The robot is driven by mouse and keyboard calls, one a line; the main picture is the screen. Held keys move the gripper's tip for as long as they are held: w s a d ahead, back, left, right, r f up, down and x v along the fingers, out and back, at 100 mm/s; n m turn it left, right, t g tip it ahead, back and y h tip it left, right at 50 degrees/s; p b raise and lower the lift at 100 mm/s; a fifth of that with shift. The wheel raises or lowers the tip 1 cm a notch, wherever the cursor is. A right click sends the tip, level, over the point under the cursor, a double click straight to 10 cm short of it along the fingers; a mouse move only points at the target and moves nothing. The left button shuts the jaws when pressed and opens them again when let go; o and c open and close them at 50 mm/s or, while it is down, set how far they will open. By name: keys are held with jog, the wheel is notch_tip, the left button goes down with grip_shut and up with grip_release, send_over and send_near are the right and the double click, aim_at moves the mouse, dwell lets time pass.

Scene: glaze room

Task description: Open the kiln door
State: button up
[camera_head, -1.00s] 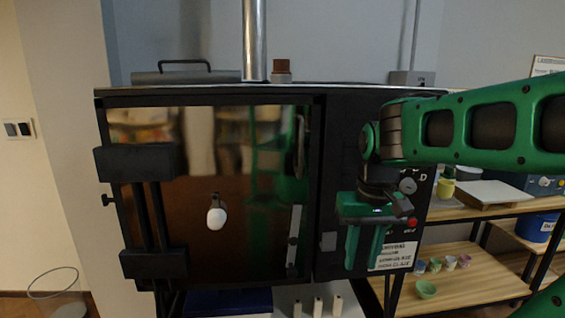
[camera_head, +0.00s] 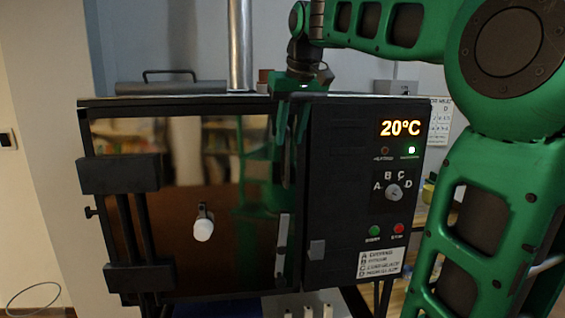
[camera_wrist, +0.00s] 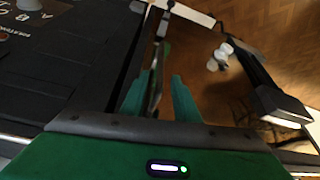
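The kiln door (camera_head: 165,240) is a dark, mirror-like panel with a black frame, and it looks shut. Its hinge blocks are on its left side. A narrow upright handle (camera_head: 288,150) is at the door's upper right edge. My gripper (camera_head: 291,135) points down at that handle, fingers reaching over its upper part. In the wrist view, the handle (camera_wrist: 155,92) lies between the two green fingers of my gripper (camera_wrist: 160,95), nearer the left finger, with a clear gap to the right one. The gripper is open. Contact with the left finger is unclear.
The control panel (camera_head: 352,190), right of the door, shows 20°C and has a dial (camera_head: 394,192) and buttons. A white knob (camera_head: 203,229) sticks out from the door. A metal flue pipe (camera_head: 240,45) rises behind the kiln. Open wooden floor shows before the door in the wrist view.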

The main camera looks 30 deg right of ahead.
aim_at(287, 152)
jog(key=x, duration=0.8)
jog(key=shift+w+f, duration=0.1)
jog(key=shift+f, duration=0.15)
grip_shut()
